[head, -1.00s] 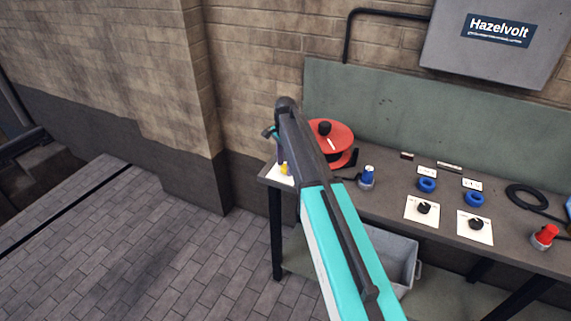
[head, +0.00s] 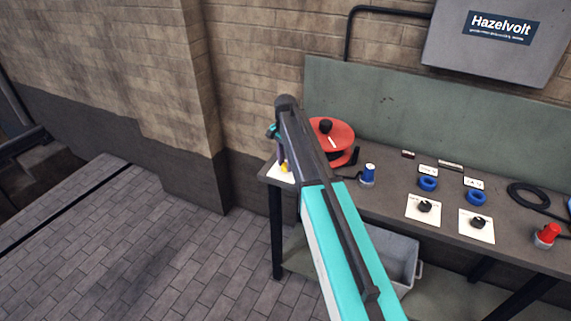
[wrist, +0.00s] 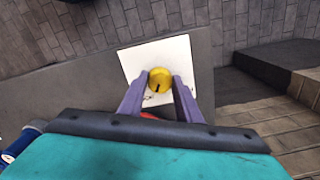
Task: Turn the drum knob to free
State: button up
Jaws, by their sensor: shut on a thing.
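A yellow knob (wrist: 160,79) with a short dark pointer mark sits on a white plate (wrist: 178,52) near the bench's end. In the wrist view the mark points toward the bottom of the picture; small print on the plate is unreadable. My gripper (wrist: 160,82) has its two purple fingers shut on the knob, one on each side. In the head view the knob (head: 284,168) is low at the bench's left end, and my arm hides most of the gripper. A red drum (head: 334,133) with a black knob on top stands just right of my arm.
Along the bench (head: 388,192) are a blue-topped plug (head: 368,174), blue rings (head: 428,184), black knobs on white plates (head: 423,207), a red plug (head: 547,235) and a black cable (head: 530,196). A grey bin (head: 400,258) is below. The paved floor at left is clear.

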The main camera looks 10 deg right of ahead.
jog(key=n+b, duration=0.1)
jog(key=n, duration=0.3)
jog(key=n+b, duration=0.1)
jog(key=n, duration=0.2)
jog(key=shift+n, duration=0.4)
jog(key=n+b, duration=0.1)
jog(key=n, duration=0.3)
jog(key=shift+n, duration=1.7)
jog(key=o, duration=1.1)
jog(key=shift+c, duration=0.2)
jog(key=shift+b, duration=0.3)
jog(key=shift+r, duration=0.15)
